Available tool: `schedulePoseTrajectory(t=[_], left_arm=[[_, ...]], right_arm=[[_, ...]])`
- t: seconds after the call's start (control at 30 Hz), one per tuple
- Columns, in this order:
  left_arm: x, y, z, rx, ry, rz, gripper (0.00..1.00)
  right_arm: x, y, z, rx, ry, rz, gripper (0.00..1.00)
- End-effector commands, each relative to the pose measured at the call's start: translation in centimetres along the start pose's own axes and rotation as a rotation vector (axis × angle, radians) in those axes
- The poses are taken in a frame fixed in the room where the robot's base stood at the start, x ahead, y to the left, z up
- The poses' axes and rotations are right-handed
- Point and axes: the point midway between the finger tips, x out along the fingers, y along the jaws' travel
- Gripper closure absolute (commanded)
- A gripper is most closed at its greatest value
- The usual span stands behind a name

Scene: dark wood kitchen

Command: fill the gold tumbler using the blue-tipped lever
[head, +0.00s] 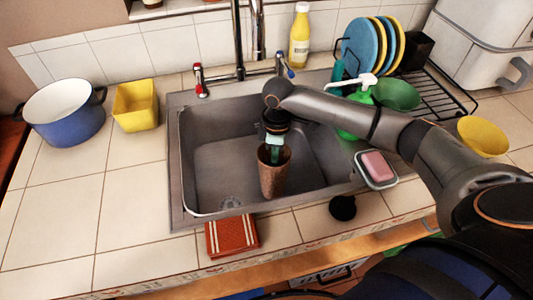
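The gold tumbler (274,181), a brownish metallic cup, is in the front part of the sink (215,165), mouth up. I cannot tell if it touches the sink floor. My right gripper (274,153) points down at its mouth, with a greenish finger at or inside the rim. The other finger is hidden, so its grip is unclear. The faucet (239,45) stands behind the sink. The blue-tipped lever (286,68) is right of the spout, just behind my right arm. A red-tipped lever (200,80) is on the left. My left gripper is out of view.
A blue pot (66,117) and yellow container (136,106) stand left. A yellow bottle (300,38), green soap dispenser (354,118) and dish rack (446,98) are behind and right. A pink sponge (377,165) and red cloth (231,236) lie near the sink. The left counter front is clear.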

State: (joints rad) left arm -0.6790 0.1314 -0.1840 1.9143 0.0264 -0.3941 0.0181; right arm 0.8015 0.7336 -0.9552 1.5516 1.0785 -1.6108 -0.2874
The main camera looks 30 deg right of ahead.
Motion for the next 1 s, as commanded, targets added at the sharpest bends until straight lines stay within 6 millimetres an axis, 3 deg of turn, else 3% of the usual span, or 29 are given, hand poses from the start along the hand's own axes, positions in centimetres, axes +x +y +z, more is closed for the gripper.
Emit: schedulePoseTrajectory(t=[0.37,1.0], left_arm=[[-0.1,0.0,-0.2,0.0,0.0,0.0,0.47],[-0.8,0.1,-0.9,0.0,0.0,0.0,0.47]], right_arm=[[-0.1,-2.0,3.8,0.001,0.002,0.002,1.0],[-8.2,-2.3,3.6,-0.001,0.004,0.004,1.0]])
